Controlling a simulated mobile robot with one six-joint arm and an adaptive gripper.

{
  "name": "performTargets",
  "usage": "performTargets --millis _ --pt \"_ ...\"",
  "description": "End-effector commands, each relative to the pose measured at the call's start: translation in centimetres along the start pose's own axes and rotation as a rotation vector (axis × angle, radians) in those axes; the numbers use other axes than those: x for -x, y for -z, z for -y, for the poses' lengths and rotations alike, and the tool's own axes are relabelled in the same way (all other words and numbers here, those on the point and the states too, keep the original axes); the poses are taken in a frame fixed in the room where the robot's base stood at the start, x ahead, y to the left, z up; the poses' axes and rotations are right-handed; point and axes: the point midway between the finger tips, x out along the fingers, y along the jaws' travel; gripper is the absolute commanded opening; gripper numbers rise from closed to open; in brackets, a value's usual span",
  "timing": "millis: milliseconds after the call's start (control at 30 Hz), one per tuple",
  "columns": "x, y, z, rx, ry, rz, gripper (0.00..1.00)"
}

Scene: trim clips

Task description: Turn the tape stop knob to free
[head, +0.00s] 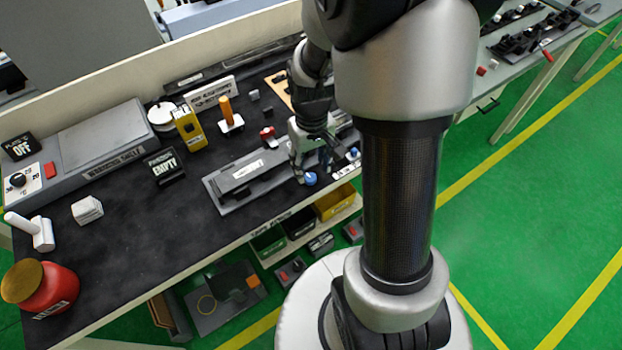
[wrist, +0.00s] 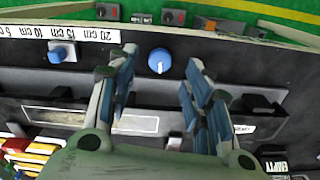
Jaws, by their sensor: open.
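A round blue knob (wrist: 159,60) with a white pointer mark sits on the front edge of the dark dispenser in the wrist view. Its mark points roughly toward the bottom of that picture. The knob also shows in the head view (head: 310,179), just below my gripper (head: 312,160). In the wrist view my gripper (wrist: 160,72) is open, with one finger on each side of the knob. The fingers look apart from it; the exact height gap cannot be told. No "free" label is readable near the knob.
A blue slider (wrist: 61,53) stands beside a white centimetre scale (wrist: 84,34). A grey tray-like fixture (head: 245,180) lies left of my gripper in the head view. An EMPTY sign (head: 164,166) and a yellow block (head: 189,128) stand farther left. Bins (head: 334,202) hang below the bench edge.

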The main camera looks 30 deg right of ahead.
Motion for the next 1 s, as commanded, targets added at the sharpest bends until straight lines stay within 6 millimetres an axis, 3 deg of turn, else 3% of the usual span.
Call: performTargets --millis 100,300,700,1000 --pt "-2.7 -0.1 0.0 0.0 0.001 0.003 0.46" --pt "-4.9 0.0 0.0 0.0 0.0 0.002 0.46" --pt "-5.3 0.0 0.0 0.0 0.0 -0.001 0.45" --pt "-5.3 0.0 0.0 0.0 0.0 0.0 0.25"
